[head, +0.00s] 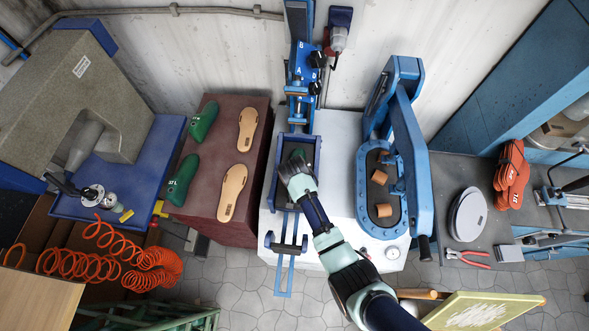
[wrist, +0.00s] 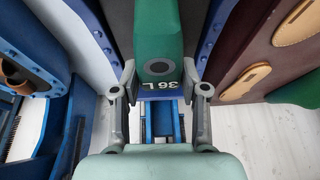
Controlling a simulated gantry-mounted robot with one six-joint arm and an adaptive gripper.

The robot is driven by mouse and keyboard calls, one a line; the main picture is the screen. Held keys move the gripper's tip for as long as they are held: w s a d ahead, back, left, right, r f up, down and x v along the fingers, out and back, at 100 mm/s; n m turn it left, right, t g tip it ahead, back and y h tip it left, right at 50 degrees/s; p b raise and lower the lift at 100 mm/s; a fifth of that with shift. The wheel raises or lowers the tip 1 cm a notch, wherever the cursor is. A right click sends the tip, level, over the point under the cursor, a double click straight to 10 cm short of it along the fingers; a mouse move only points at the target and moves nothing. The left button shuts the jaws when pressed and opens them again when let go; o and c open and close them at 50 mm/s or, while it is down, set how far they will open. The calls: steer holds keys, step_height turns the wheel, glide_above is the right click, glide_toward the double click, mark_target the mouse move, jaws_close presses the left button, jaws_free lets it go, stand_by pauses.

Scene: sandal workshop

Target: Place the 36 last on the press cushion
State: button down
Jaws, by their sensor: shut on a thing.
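My gripper (wrist: 160,92) is shut on that end, one finger on each side. In the head view my gripper (head: 292,166) is over the blue-walled tray of the middle press (head: 314,172), and a little of the green last (head: 298,153) shows past it. Bolted blue walls flank the last in the wrist view. The tray's floor is mostly hidden, so I cannot tell whether the last touches the cushion.
A maroon table (head: 216,150) at left holds two green lasts (head: 203,120) and two tan insoles (head: 248,128). At right, a blue press with an oval bed (head: 366,205) holds brown pieces. The white surface (head: 340,235) between is clear.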

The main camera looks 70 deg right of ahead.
steer(key=shift+f, duration=0.1)
steer(key=c, duration=0.6)
jaws_free()
steer(key=p+v, duration=0.1)
steer(key=v, duration=1.1)
steer(key=shift+p, duration=0.4)
steer(key=shift+d, duration=0.1)
